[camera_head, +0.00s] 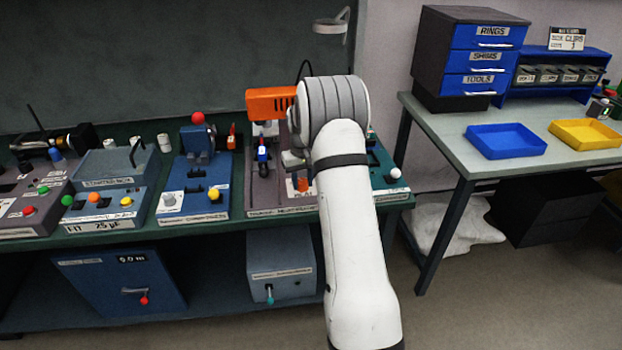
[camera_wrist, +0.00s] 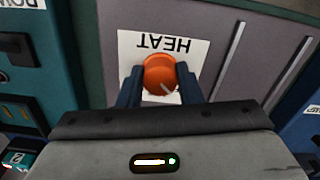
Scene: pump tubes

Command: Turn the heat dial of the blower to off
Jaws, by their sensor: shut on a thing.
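The heat dial (camera_wrist: 160,73) is an orange round knob with a pale pointer mark, in the middle of the wrist view. It sits on a white label plate (camera_wrist: 127,45) that reads HEAT, upside down in this view. My gripper (camera_wrist: 160,82) has its two dark fingers on either side of the dial, shut on it. The pointer mark slants toward the lower right of the wrist view. In the head view a bit of orange at the dial (camera_head: 302,184) shows beside my arm. The arm hides much of the blower panel there.
An orange housing (camera_head: 270,101) stands behind on the bench, left of my arm. A blue unit (camera_head: 196,180) and a starter box (camera_head: 105,190) stand further left. A side table at the right holds a blue tray (camera_head: 506,141) and a yellow tray (camera_head: 585,133).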

